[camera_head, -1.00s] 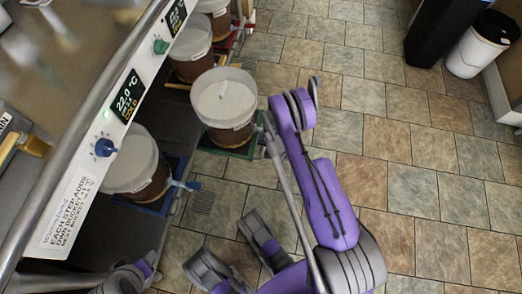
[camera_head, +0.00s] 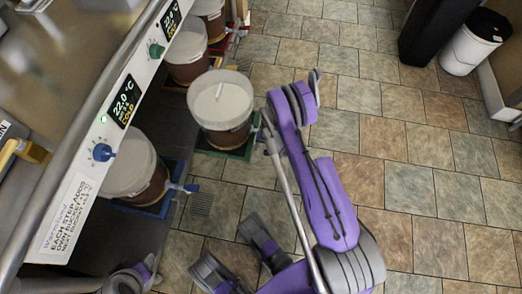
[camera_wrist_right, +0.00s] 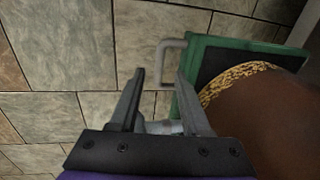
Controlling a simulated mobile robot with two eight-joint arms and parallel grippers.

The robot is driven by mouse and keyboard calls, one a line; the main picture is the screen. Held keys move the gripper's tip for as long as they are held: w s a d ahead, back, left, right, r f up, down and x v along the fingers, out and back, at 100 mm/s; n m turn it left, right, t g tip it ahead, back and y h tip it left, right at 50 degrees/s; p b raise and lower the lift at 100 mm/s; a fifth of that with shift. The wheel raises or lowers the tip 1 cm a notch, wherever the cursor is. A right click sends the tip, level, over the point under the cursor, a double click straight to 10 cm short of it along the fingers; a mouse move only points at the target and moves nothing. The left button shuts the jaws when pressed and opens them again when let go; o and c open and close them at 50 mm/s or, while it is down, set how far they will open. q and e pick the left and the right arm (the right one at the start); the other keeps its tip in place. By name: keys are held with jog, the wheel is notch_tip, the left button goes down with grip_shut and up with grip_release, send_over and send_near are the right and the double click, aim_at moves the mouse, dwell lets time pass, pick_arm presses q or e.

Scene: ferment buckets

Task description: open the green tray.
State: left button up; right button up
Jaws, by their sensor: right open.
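The green tray (camera_head: 238,153) carries a white-lidded brown bucket (camera_head: 221,106) and stands farther out from the counter than its neighbours in the head view. My right gripper (camera_head: 263,136) is small there, beside the tray's outer edge and partly hidden by its own arm. In the right wrist view the green tray (camera_wrist_right: 188,100) is at the right, with its grey handle (camera_wrist_right: 164,62) on its near side. My right gripper (camera_wrist_right: 160,74) is open, its fingertips around the handle's area; I cannot tell whether they touch it.
A blue tray (camera_head: 172,204) with a bucket lies nearer under the counter (camera_head: 108,125). Another bucket (camera_head: 188,52) and a red tray (camera_head: 227,40) are farther along. A white bin (camera_head: 472,45) stands far right. Tiled floor right of my arm is free.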

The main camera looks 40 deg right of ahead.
notch_tip(320, 180, up, 7)
jog(key=s+p, duration=0.1)
jog(key=shift+d, duration=0.4)
jog(key=shift+f, duration=0.1)
